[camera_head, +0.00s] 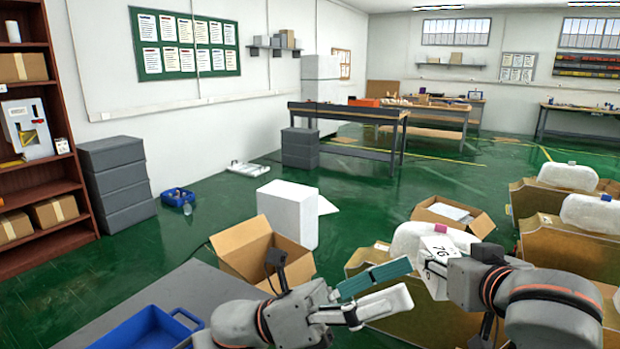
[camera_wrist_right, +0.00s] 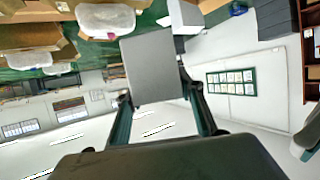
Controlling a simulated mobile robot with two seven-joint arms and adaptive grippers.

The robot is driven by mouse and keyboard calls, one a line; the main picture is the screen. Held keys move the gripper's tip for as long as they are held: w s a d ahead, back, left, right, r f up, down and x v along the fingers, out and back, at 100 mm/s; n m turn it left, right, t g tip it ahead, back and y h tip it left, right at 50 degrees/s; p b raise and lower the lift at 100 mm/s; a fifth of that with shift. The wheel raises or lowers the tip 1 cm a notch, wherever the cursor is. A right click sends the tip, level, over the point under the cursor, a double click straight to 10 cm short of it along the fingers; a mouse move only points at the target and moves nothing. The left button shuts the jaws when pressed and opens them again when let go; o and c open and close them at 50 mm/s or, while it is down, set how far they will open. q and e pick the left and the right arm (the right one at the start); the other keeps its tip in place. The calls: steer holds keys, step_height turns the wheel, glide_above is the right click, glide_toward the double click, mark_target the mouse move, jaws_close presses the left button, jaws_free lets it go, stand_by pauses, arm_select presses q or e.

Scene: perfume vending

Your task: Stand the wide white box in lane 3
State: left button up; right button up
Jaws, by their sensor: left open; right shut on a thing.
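A white box (camera_head: 436,258) with dark markings is held tilted in my right gripper (camera_head: 454,268), above the tan bins at the right of the head view. In the right wrist view, a plain grey-looking face of the box (camera_wrist_right: 153,68) shows between the two fingers of my right gripper (camera_wrist_right: 160,104). My left gripper (camera_head: 398,284) is open and empty, its fingers pointing right, just left of the box. Several tan lane-like bins (camera_head: 555,240) with clear wrapped bundles (camera_head: 590,213) stand at the right. I cannot read which one is lane 3.
An open cardboard box (camera_head: 236,250) and a tall white block (camera_head: 289,212) stand on the green floor at centre left. A blue tray (camera_head: 145,330) lies on a grey surface at the lower left. Another open carton (camera_head: 470,222) stands behind the bins. The floor beyond is mostly clear.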

arm_select(q)
steer(key=w+a+f+n+t+y, duration=0.45)
steer(key=f+n+t, duration=0.25)
steer(key=n, duration=0.4)
steer(key=w+a+f+n+t+y, duration=0.3)
steer(key=a+f+n+t, duration=0.2)
steer(key=f+n+t, duration=0.4)
steer(key=w+a+f+n+t+y, duration=0.4)
steer(key=a+f+n+t, duration=0.15)
steer(key=n, duration=0.65)
steer(key=s+a+f+n+g+y, duration=0.1)
steer(key=s+a+f+n+y, duration=0.2)
steer(key=f, duration=0.5)
steer(key=s+a+f+n+g+y, duration=0.25)
steer(key=a+f+n, duration=0.2)
steer(key=f, duration=0.45)
steer(key=s+a+f+n+g+y, duration=0.2)
steer(key=s+a+f+n, duration=0.1)
steer(key=s+f, duration=0.3)
steer(key=s+a+f+n+g+y, duration=0.1)
steer(key=s+a+f+n+y, duration=0.1)
steer(key=s+a+f, duration=0.3)
step_height(320, 180, down, 4)
steer(key=shift+s+a+r+n+g, duration=0.2)
steer(key=shift+s+a+n+g, duration=0.15)
steer(key=shift+s+n, duration=0.4)
steer(key=shift+w, duration=0.2)
